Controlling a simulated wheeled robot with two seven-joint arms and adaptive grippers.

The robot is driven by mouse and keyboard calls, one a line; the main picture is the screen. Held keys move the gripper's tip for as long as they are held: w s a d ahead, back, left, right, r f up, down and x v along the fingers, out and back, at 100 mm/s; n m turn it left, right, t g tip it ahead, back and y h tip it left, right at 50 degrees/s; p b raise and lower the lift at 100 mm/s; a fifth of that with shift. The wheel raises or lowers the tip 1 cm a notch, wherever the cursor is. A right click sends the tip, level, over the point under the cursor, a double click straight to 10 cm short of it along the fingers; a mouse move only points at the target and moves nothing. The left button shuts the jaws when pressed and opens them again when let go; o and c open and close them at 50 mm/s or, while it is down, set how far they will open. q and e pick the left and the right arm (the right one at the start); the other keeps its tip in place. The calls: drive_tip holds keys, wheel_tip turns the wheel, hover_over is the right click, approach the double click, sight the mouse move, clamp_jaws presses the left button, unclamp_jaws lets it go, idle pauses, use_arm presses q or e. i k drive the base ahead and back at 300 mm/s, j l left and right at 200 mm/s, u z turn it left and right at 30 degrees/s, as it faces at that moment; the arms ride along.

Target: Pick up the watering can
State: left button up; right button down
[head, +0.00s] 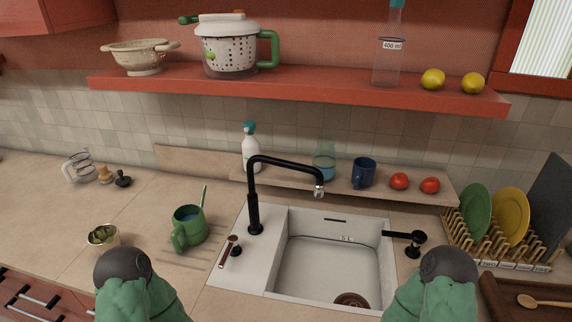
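The green watering can (187,231) stands upright on the counter left of the sink. Its thin spout points up and to the right, and its handle faces the front left. Bluish water seems to show in its open top. Parts of my two green arms with dark round ends show at the bottom edge, the left one in front of and left of the can, the right one in front of the sink's right side. Both look apart from the can. No gripper fingers can be made out in the head view.
The white sink (330,265) with a black faucet (254,200) is right of the can. A red shelf (300,88) with a pot and colander hangs above. A dish rack (500,240) is at right.

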sight(188, 220)
drive_tip(key=k+u, duration=0.1)
drive_tip(key=u, duration=0.8)
drive_tip(key=i+u, duration=0.1)
drive_tip(key=u, duration=0.45)
drive_tip(key=i+j, duration=0.1)
drive_tip(key=j, duration=0.35)
drive_tip(key=i+j+z, duration=0.1)
drive_tip(key=j, duration=0.35)
drive_tip(key=j+z, duration=0.1)
drive_tip(key=j, duration=0.35)
drive_tip(key=i, duration=0.05)
